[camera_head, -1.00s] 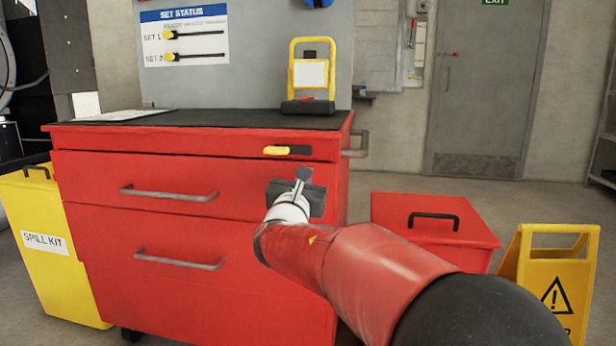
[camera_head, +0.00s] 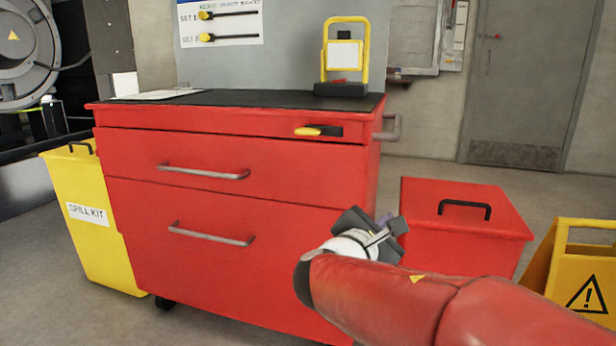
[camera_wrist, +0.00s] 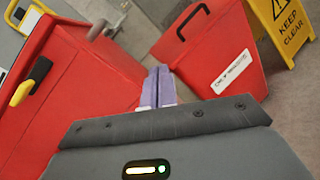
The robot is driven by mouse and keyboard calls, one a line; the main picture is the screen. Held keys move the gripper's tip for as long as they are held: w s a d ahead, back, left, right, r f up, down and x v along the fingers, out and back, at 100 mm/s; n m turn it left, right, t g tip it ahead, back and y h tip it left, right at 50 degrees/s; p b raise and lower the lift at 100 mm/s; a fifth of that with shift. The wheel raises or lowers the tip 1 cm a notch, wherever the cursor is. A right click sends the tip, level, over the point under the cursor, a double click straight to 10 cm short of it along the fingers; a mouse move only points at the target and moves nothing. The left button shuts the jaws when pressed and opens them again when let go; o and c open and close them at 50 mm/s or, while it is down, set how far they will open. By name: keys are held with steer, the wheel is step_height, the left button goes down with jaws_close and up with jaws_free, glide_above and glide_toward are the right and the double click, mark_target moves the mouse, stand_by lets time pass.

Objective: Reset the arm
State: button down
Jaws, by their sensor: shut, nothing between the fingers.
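My gripper (camera_head: 388,232) is low in front of the right side of the red drawer cabinet (camera_head: 215,270) in the head view, with my red arm reaching in from the lower right. In the wrist view my gripper (camera_wrist: 157,88) shows its two purple-grey fingers together, with nothing between them. Beyond the fingers are the red cabinet (camera_wrist: 80,90) on the left and a red lidded box (camera_wrist: 205,50) on the right. The fingers point towards the gap between the two. I cannot tell how close they are to either.
A yellow spill kit bin (camera_head: 92,220) stands left of the cabinet. The red box (camera_head: 460,235) and a yellow warning sign (camera_head: 580,275) stand to the right. A yellow-framed stand (camera_head: 345,55) is on the cabinet's black top. Grey floor is open behind the box.

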steer(key=s+d+f+m+g+y, duration=0.2)
steer(key=s+d+f+m+g, duration=0.25)
steer(key=s+m, duration=0.2)
steer(key=s+d+f+m+g+y, duration=0.1)
steer(key=s+d+f+m+g, duration=0.2)
steer(key=s+f+m, duration=0.4)
steer(key=s+a+f+m+y, duration=0.3)
steer(key=s+a+m+y, duration=0.45)
steer(key=s+m, duration=0.2)
step_height(320, 180, up, 13)
steer(key=p, duration=1.3)
steer(key=shift+d+r+n+g, duration=0.15)
steer(key=shift+r+n+g, duration=0.05)
steer(key=shift+n+g, duration=0.15)
steer(key=c, duration=2.2)
jaws_free()
